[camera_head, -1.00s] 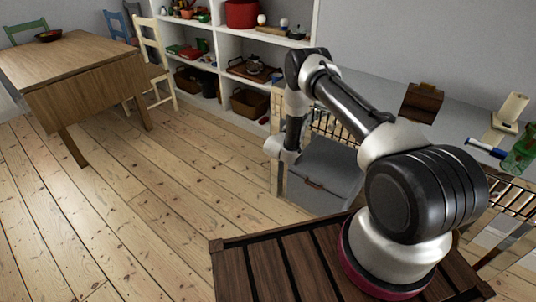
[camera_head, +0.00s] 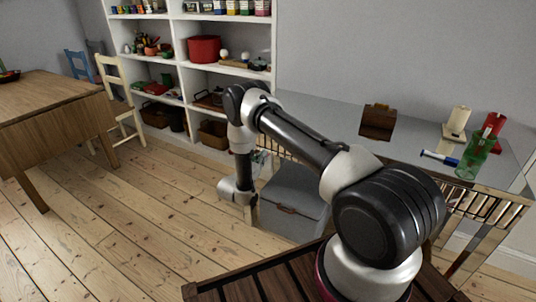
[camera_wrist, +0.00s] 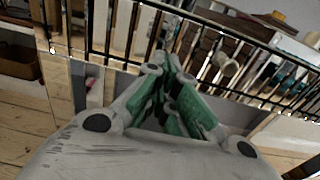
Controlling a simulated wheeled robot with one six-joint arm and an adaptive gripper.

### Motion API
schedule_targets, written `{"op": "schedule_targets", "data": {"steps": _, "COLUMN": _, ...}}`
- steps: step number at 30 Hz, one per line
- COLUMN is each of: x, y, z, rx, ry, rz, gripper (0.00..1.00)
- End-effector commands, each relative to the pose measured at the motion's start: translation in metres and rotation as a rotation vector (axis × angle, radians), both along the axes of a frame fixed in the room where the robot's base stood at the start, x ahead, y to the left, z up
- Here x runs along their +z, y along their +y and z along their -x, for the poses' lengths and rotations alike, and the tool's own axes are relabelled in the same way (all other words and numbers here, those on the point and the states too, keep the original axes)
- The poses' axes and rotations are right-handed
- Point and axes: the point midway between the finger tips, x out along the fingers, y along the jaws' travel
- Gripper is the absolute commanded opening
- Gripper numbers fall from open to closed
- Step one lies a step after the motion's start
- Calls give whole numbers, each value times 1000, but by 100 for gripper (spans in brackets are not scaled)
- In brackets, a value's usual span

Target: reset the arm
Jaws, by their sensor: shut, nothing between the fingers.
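My gripper (camera_wrist: 170,65) shows in the wrist view, with its green-padded fingers drawn together and nothing between them. It points toward a dark metal rail in front of a crowded rack. In the head view my arm rises from its base at the lower right, bends at the elbow and drops down at the left. The wrist hangs in front of the grey desk. The fingers are mostly hidden there.
A grey desk (camera_head: 330,112) holds a brown box (camera_head: 378,121), a green bottle (camera_head: 476,158), a blue-and-white marker (camera_head: 438,158) and a red object (camera_head: 493,124). White shelves (camera_head: 222,78) and a wooden table (camera_head: 50,105) with chairs stand left. Floorboards between are clear.

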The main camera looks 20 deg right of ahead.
Motion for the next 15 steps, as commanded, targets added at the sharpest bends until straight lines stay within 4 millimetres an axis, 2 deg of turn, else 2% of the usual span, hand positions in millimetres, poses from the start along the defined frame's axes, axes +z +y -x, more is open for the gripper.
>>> {"op": "schedule_targets", "data": {"steps": 1, "x": 0, "y": 10, "z": 6, "rx": 3, "ry": 1, "rz": 0, "gripper": 0}}
{"op": "schedule_targets", "data": {"steps": 6, "x": 0, "y": 31, "z": 23, "rx": 2, "ry": 1, "rz": 1, "gripper": 0}}
{"op": "schedule_targets", "data": {"steps": 11, "x": 0, "y": 38, "z": 29, "rx": 1, "ry": 1, "rz": 1, "gripper": 0}}
{"op": "schedule_targets", "data": {"steps": 15, "x": -5, "y": 37, "z": 32, "rx": -12, "ry": 16, "rz": -16, "gripper": 0}}
